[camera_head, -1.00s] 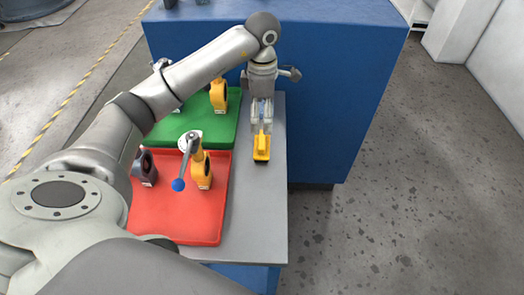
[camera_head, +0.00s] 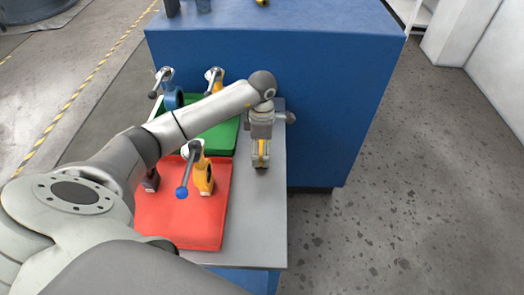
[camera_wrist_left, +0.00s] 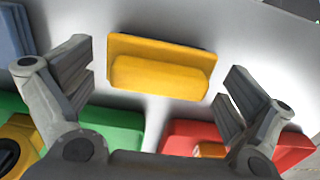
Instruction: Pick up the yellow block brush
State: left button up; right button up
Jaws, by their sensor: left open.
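The yellow block brush (camera_wrist_left: 160,72) lies on the grey tabletop and fills the middle of the left wrist view. In the head view only a small part of the brush (camera_head: 262,148) shows between the fingers. My left gripper (camera_head: 260,160) is over it. In the left wrist view the left gripper (camera_wrist_left: 158,92) is open, with one finger on each side of the brush and a visible gap to both ends. The right gripper is not in view.
A red tray (camera_head: 190,222) with a yellow valve (camera_head: 204,177) and a green tray (camera_head: 222,140) sit left of the brush. A blue cabinet (camera_head: 330,120) stands behind the table. The grey tabletop (camera_head: 255,210) in front is clear.

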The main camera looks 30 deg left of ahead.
aim_at(262, 146)
pick_arm(q)
jog(key=c, duration=1.2)
notch_tip(262, 146, up, 9)
jog(key=shift+f+b, duration=0.1)
jog(key=shift+b, duration=0.9)
jog(key=shift+c, duration=0.2)
jog(key=shift+r, duration=0.65)
